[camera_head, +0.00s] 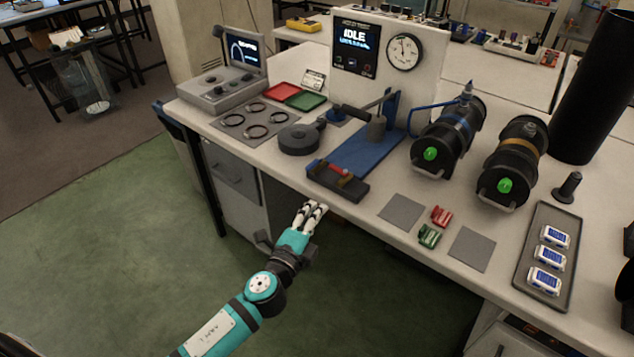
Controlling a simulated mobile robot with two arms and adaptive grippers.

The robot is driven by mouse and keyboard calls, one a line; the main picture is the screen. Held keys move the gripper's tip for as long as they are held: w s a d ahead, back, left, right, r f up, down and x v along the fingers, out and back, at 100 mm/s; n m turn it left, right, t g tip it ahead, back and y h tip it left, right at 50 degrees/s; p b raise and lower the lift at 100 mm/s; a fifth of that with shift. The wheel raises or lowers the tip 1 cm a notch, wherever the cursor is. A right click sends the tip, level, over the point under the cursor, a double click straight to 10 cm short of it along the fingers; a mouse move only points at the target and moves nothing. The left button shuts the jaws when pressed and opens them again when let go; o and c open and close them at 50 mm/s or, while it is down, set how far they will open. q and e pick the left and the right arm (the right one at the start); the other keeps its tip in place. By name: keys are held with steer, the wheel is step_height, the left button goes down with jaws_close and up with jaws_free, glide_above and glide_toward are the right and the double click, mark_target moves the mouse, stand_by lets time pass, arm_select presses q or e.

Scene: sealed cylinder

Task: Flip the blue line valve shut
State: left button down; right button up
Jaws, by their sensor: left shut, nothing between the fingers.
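Two black cylinders with green end caps lie on the bench at the right. One has a blue band (462,124), the other a yellow-brown band (526,148). A thin blue line (432,106) runs to a small grey fitting (467,90) on top of the blue-banded cylinder. The fitting is too small to tell its handle's position. My left gripper (314,207) is shut and empty, in front of the bench's front edge and well apart from the blue line and cylinder. My right gripper is not in view.
A blue-based hand pump (368,148) and a dark block with a red piece (338,180) stand between my left gripper and the line. Red clip (441,216) and green clip (429,237) lie near the front edge. A gauge panel (380,55) stands behind.

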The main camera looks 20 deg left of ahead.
mark_target(314, 164)
arm_select(q)
steer(key=w, duration=0.7)
steer(key=w+d, duration=0.1)
steer(key=w, duration=0.2)
steer(key=shift+w, duration=0.15)
steer(key=shift+w+a+p, duration=0.2)
steer(key=shift+w+a, duration=0.1)
steer(key=shift+a, duration=0.65)
steer(key=shift+w+a+p, duration=0.15)
steer(key=shift+w+a, duration=0.1)
steer(key=shift+a, duration=0.65)
steer(key=shift+s+a+f+m+g+h+b, duration=0.15)
steer(key=shift+a+m+h+b, duration=0.2)
steer(key=shift+h, duration=0.3)
steer(key=shift+a+r+m+g+h+b, duration=0.15)
steer(key=shift+m+h+b, duration=0.15)
steer(key=shift+m+h, duration=0.25)
